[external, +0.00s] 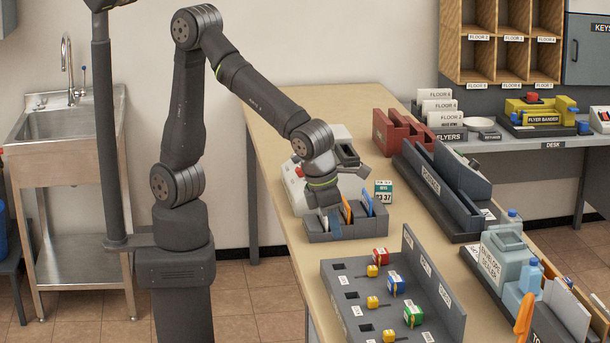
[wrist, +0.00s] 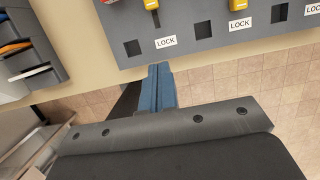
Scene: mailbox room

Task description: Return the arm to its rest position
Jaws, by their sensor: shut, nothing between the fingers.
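My gripper (external: 334,226) is low over the tan table, by the front of a small grey slotted rack (external: 375,227) in the external view. In the wrist view my gripper (wrist: 161,70) shows two blue fingers pressed together with nothing between them. The wrist view looks down past the table edge to the floor tiles, with a grey panel marked LOCK (wrist: 214,25) ahead of the fingers. My arm is bent, reaching up from its base and down over the table.
A grey lock board (external: 440,292) with yellow, red, blue and green pieces stands near the table's front. Dark grey bins (external: 440,195) and a red rack (external: 400,133) stand further right and back. The table's back left (external: 290,105) is clear. A sink (external: 70,125) is at left.

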